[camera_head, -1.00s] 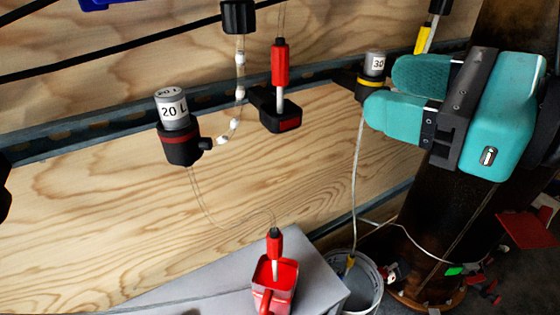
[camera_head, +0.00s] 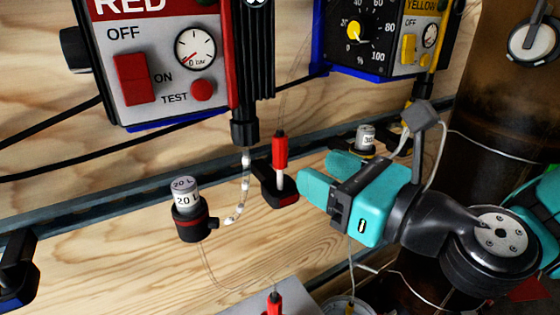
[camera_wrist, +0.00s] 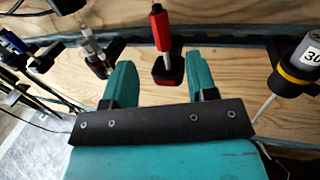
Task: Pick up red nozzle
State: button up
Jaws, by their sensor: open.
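A red nozzle (camera_head: 280,152) with a pale tip stands upright in a black holder (camera_head: 270,184) on the wall rail. A thin tube rises from its top. In the wrist view the red nozzle (camera_wrist: 161,30) and holder show beyond and between my fingers. My gripper (camera_head: 318,172) has teal fingers, is open and empty, and is just right of the holder in the head view. In the wrist view my gripper (camera_wrist: 162,72) points at the holder, with the nozzle apart from both fingers. A second red nozzle (camera_head: 274,303) is cut off at the bottom edge.
A red-labelled control box (camera_head: 160,65) and a yellow-labelled one (camera_head: 370,40) hang above. A 20 L canister (camera_head: 187,205) is left of the holder. A 30-marked canister (camera_wrist: 305,58) is to the right in the wrist view.

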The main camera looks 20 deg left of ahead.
aim_at(285, 152)
jog(key=p+x, duration=0.1)
jog(key=x, duration=0.4)
jog(key=shift+p, duration=0.35)
jog(key=p+x, duration=0.1)
jog(key=x, duration=0.1)
jog(key=p+x, duration=0.1)
jog(key=x, duration=0.2)
jog(key=shift+r, duration=0.2)
jog(key=shift+w+a+f, duration=0.1)
jog(key=shift+w, duration=0.05)
grip_shut()
